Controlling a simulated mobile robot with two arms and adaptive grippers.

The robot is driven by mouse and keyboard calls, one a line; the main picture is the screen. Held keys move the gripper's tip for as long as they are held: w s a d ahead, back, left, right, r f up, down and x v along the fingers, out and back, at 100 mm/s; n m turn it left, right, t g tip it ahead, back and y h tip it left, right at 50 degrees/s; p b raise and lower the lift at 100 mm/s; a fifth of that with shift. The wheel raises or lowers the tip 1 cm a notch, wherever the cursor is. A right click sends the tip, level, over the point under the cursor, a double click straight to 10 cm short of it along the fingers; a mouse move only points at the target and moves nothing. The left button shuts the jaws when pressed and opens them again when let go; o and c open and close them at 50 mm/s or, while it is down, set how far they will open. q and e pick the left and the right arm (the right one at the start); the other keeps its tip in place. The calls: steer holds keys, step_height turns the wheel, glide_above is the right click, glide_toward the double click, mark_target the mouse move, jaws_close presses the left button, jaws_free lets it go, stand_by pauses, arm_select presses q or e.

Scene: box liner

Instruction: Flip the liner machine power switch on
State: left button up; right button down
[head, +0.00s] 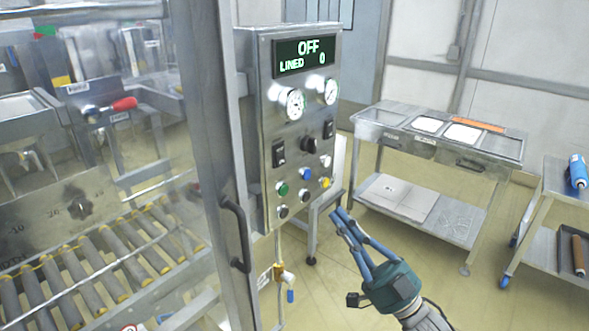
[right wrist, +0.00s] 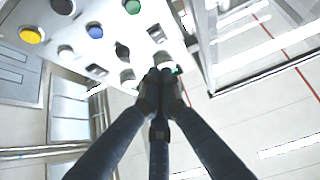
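The liner machine's grey control panel (head: 262,125) stands left of centre in the head view. Its display (head: 305,55) reads "OFF" and "LINED 0". Below two gauges sit a left black rocker switch (head: 279,152), a black knob (head: 308,145) and a right black rocker switch (head: 328,129); their labels are too small to read. In the right wrist view the left rocker switch (right wrist: 157,33) appears just above the fingertips. My right gripper (head: 340,213) is shut and empty, in front of the panel's lower right, apparently not touching it. It also shows in the right wrist view (right wrist: 161,76). My left gripper is out of view.
Green (head: 282,188), blue (head: 305,173) and yellow (head: 324,182) buttons sit below the switches. A metal post and door handle (head: 236,232) stand left of the panel, beside a roller conveyor (head: 95,262). A steel cart (head: 440,148) stands behind right.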

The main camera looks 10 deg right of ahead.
mark_target(280, 154)
steer(key=shift+s+a+r+y, duration=0.15)
steer(key=shift+s+r+y, duration=0.2)
steer(key=shift+r, duration=0.3)
steer(key=shift+w, duration=0.1)
steer(key=w+a+r+p, duration=0.2)
steer(key=w, duration=0.1)
steer(key=w+a+r+p, duration=0.1)
steer(key=w+a, duration=0.2)
steer(key=w+a+r+p, duration=0.2)
steer(key=w, duration=0.1)
steer(key=shift+w+a+r+p, duration=0.15)
steer(key=shift+w+r+p, duration=0.05)
steer(key=shift+r+p, duration=0.15)
